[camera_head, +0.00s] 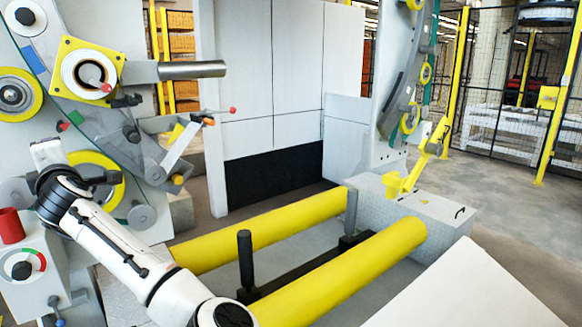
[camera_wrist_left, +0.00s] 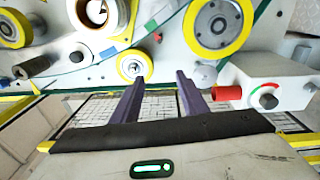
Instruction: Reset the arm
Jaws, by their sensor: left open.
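My left arm (camera_head: 120,250) reaches from the bottom of the head view up toward the machine at the left. Its fingers cannot be made out there. In the left wrist view, my left gripper (camera_wrist_left: 160,78) has two dark parallel fingers, spread apart with nothing between them. Beyond them is the machine's pale panel (camera_wrist_left: 75,80) with yellow-rimmed rollers (camera_wrist_left: 216,25). A control box (camera_wrist_left: 270,85) with a dial and a red cylinder (camera_wrist_left: 228,93) is at the right of that view. My right gripper is not in view.
Two long yellow rollers (camera_head: 270,230) lie low across the middle, with a dark upright post (camera_head: 246,260) between them. The control box (camera_head: 25,275) stands close to my left arm. A yellow lever (camera_head: 425,160) is at the right. Open floor (camera_head: 500,200) lies beyond.

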